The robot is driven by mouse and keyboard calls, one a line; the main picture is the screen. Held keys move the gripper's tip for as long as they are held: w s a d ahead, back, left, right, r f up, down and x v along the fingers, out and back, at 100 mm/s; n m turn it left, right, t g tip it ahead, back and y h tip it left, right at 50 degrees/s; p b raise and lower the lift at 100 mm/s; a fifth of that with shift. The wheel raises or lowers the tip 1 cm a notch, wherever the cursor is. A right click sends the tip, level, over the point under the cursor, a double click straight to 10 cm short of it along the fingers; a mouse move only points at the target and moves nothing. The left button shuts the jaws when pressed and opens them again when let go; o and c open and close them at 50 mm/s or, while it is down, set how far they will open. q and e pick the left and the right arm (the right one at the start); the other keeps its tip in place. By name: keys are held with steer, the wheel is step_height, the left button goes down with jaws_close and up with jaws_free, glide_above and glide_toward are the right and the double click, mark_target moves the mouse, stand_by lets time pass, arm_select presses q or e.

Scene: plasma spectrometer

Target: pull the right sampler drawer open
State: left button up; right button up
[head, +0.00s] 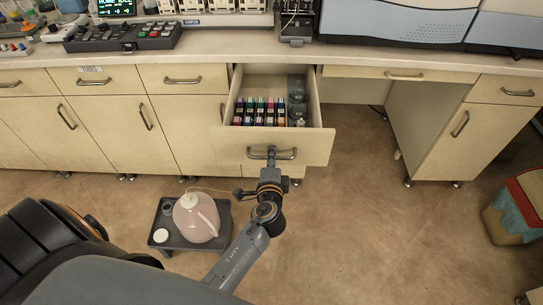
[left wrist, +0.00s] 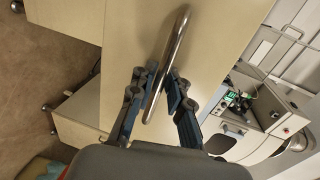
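A cream drawer (head: 225,145) stands pulled out from the bench in the middle of the head view. Its front has a curved metal handle (head: 283,154), which also crosses the left wrist view (left wrist: 176,45). Inside are several coloured bottles or cartridges and dark grey items. My right gripper is not in view.
A low grey stand (head: 175,242) with a pink jug (head: 196,217) is on the floor left of my arm. Closed drawers and cupboards line the bench (head: 350,58). A red and teal bin (head: 515,210) stands at far right. Floor right of the drawer is clear.

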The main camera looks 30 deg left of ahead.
arm_select(q)
steer(key=shift+s+d, duration=0.1)
steer(key=shift+s, duration=0.05)
steer(key=v, duration=1.1)
steer(key=shift+s+r, duration=0.15)
steer(key=shift+s, duration=0.2)
steer(key=shift+d, duration=0.1)
